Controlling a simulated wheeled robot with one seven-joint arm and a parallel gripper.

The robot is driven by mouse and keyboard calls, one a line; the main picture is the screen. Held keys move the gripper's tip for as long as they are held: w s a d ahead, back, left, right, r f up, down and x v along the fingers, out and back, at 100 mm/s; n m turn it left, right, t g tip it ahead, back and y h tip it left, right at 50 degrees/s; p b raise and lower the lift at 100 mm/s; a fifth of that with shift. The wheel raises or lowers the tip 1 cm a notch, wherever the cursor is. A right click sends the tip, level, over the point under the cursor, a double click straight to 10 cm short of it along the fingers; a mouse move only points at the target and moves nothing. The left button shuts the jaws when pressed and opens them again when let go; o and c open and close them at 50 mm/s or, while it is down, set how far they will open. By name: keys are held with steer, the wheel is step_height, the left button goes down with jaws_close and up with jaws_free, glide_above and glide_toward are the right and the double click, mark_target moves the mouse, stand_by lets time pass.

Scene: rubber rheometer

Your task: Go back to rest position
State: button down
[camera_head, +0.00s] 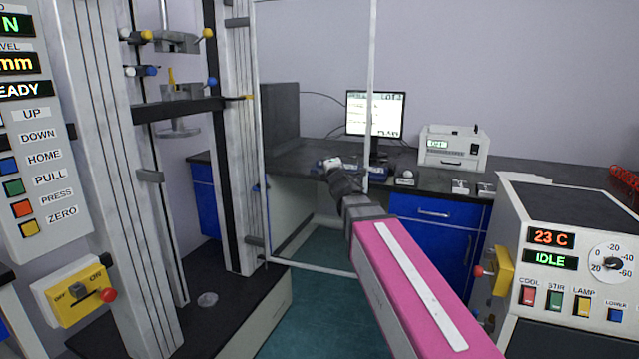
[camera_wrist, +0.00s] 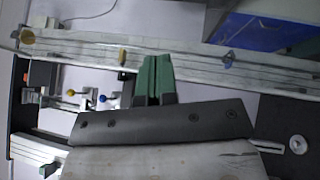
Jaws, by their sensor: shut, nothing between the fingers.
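My arm, with a pink link, reaches forward from the lower right in the head view. My gripper (camera_head: 332,163) is at its far end, in front of the dark bench (camera_head: 300,160) and to the right of the testing frame (camera_head: 235,150). In the wrist view my gripper (camera_wrist: 154,72) shows its green fingers side by side, closed together, with nothing between them. Behind the fingers is a pale upright (camera_wrist: 200,62) of the testing frame. The gripper appears apart from the frame, though the exact gap is hard to tell.
A clear panel with a pale edge (camera_head: 371,60) stands by my arm. A monitor (camera_head: 375,112) and a white printer-like device (camera_head: 454,148) are on the bench. A cooling unit (camera_head: 560,205) stands at the right. A button panel (camera_head: 35,150) and yellow switch (camera_head: 78,292) are at the left.

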steer(key=s+d+f+m+g+h, duration=0.25)
steer(key=d+f+m, duration=0.2)
steer(key=f, duration=0.45)
steer(key=s+d+f+m+g+h, duration=0.2)
steer(key=d+f+m+g, duration=0.25)
steer(key=f, duration=0.55)
steer(key=s+d+f+m+g+h, duration=0.2)
steer(key=s+d+f+m+g, duration=0.15)
steer(key=f+m, duration=0.4)
steer(key=s+d+f+m+g, duration=0.2)
steer(key=s+f+m+g, duration=0.1)
steer(key=s+f, duration=0.5)
steer(key=s+d+f+m+g+y, duration=0.1)
steer(key=s+f+m+g, duration=0.2)
steer(key=s+f+g, duration=0.3)
step_height(320, 180, down, 2)
steer(key=s, duration=0.2)
steer(key=shift+s+d+f+m, duration=0.2)
steer(key=shift+s+d+m, duration=0.15)
steer(key=shift+d, duration=0.05)
